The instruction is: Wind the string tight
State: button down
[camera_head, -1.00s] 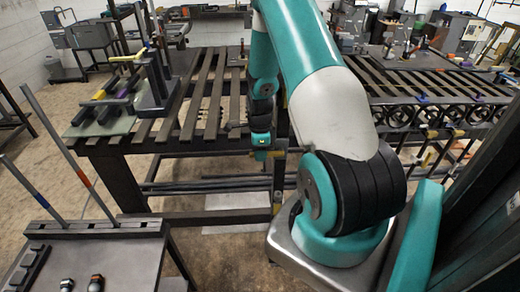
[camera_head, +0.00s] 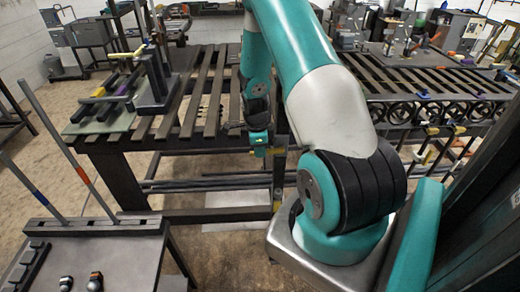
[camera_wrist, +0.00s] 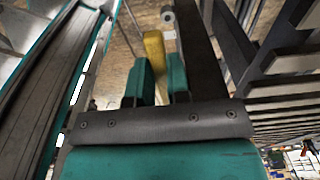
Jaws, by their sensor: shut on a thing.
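My gripper (camera_wrist: 160,82) has its two teal fingers around a yellow bar-like piece (camera_wrist: 154,50) in the wrist view. The yellow piece stands up between the fingers and past their tips. A small grey cylinder (camera_wrist: 167,14) is just beyond it, beside a dark upright beam. In the head view my gripper (camera_head: 259,147) hangs at the front edge of the slatted table (camera_head: 212,100), near a table leg. The arm hides part of that spot. I cannot make out a string in either view.
A stand with coloured bars (camera_head: 128,85) is on the table's left end. A row of dark scroll rings (camera_head: 430,111) runs along the right bench. A dark side table (camera_head: 100,258) with two upright rods is at front left. Floor between them is open.

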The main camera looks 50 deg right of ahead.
notch_tip(320, 180, down, 2)
jog(key=shift+w+f+g+h+b, duration=0.1)
jog(key=shift+w+g+h+b, duration=0.05)
jog(key=shift+g+h+b, duration=0.8)
jog(key=shift+s+d+f+g+h+b, duration=0.2)
jog(key=shift+f+g+h+b, duration=0.5)
jog(key=shift+b, duration=0.7)
jog(key=shift+s+d+f+g+h+b, duration=0.1)
jog(key=shift+s+f+g+h+b, duration=0.15)
jog(key=shift+f+g+h+b, duration=0.65)
jog(key=shift+s+d+f+g+h+b, duration=0.2)
jog(key=shift+g+h+b, duration=0.45)
jog(key=shift+b, duration=1.2)
jog(key=shift+s+g, duration=0.1)
jog(key=shift+g, duration=0.2)
jog(key=c, duration=1.1)
grip_release()
